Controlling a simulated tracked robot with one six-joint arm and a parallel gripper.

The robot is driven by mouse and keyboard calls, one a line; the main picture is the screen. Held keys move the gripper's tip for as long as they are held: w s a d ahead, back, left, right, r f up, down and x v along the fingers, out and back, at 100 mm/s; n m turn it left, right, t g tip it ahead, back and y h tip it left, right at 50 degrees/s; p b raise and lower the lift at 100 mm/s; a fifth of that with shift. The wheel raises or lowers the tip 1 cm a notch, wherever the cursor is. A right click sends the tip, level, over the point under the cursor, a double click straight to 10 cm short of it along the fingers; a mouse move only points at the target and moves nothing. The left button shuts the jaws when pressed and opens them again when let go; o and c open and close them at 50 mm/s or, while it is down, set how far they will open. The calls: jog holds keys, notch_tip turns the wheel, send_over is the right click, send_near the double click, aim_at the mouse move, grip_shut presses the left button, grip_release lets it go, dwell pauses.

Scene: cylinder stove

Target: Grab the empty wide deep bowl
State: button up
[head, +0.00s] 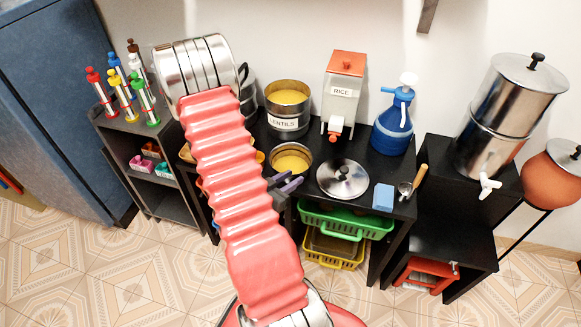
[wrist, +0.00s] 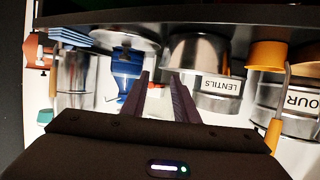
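I cannot make out an empty wide deep bowl for certain; my red arm covers part of the counter. A steel bowl with yellow contents (head: 291,160) stands on the black counter, just behind my gripper (head: 286,184). Orange rims show on both sides of my arm, and their shape is mostly hidden. In the wrist view, which is upside down, an orange vessel (wrist: 267,55) stands at the right. My gripper's dark fingers (wrist: 160,85) are apart with nothing between them. A steel vessel (wrist: 200,50) shows beyond them.
The lentils canister (head: 288,108), rice dispenser (head: 343,94) and blue bottle (head: 394,122) line the back. A steel lid (head: 343,179), blue sponge (head: 383,197) and scoop (head: 413,181) lie at the right. Green and yellow baskets (head: 345,222) sit below.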

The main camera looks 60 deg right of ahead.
aim_at(311, 166)
jog(key=shift+x, duration=2.45)
jog(key=shift+d, duration=0.1)
jog(key=shift+x, duration=2.7)
grip_shut()
